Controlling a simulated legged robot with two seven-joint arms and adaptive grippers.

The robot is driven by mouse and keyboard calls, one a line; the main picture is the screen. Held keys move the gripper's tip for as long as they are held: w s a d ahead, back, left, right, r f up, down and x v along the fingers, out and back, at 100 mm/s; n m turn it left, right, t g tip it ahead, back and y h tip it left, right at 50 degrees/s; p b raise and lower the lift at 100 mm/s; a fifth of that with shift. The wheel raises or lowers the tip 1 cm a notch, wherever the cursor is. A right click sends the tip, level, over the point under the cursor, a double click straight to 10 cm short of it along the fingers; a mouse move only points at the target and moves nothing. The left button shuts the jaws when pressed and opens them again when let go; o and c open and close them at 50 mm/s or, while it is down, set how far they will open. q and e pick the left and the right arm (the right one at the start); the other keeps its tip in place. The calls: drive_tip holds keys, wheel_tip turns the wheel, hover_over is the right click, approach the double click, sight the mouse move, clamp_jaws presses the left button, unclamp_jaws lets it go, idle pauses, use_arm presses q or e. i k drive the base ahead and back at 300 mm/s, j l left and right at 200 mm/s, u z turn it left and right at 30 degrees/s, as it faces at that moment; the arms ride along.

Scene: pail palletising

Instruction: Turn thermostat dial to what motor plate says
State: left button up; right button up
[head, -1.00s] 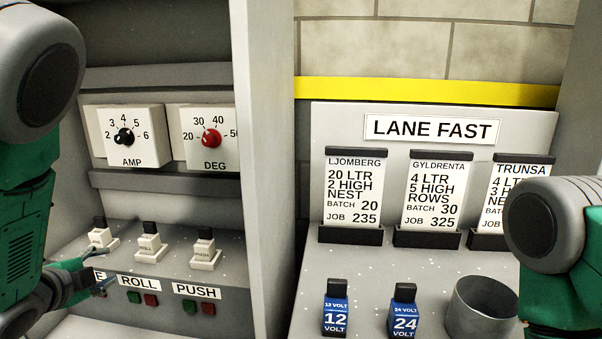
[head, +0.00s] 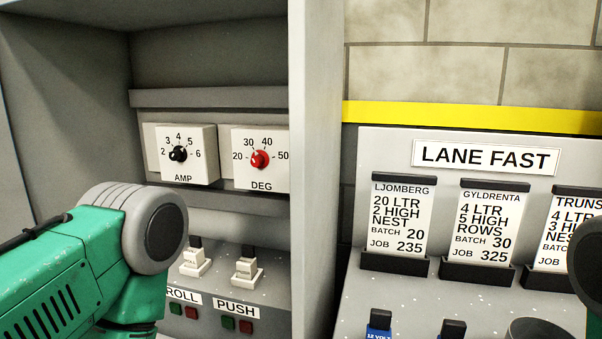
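The red dial (head: 260,159) sits on a white plate marked DEG (head: 261,185), with a scale from 20 to 50, in the left cabinet. Its exact setting is too small to read surely. To its left is a black dial (head: 179,154) on a plate marked AMP, scale 2 to 6. No plate labelled as a motor plate shows. My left arm reaches in from the left, below and left of the dials, but its gripper is out of view. Only a dark sliver of my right arm shows at the right edge; its gripper is out of view.
Below the dials are white toggle switches (head: 246,269), with ROLL and PUSH labels (head: 236,308) and green and red buttons.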

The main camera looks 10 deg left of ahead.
sight(260, 159)
drive_tip(key=k+j+u, duration=0.25)
drive_tip(key=u, duration=0.2)
drive_tip(key=k+j+u, duration=0.2)
drive_tip(key=j+u, duration=0.25)
drive_tip(key=k+j+u, duration=0.15)
drive_tip(key=j+u, duration=0.3)
drive_tip(key=l, duration=0.1)
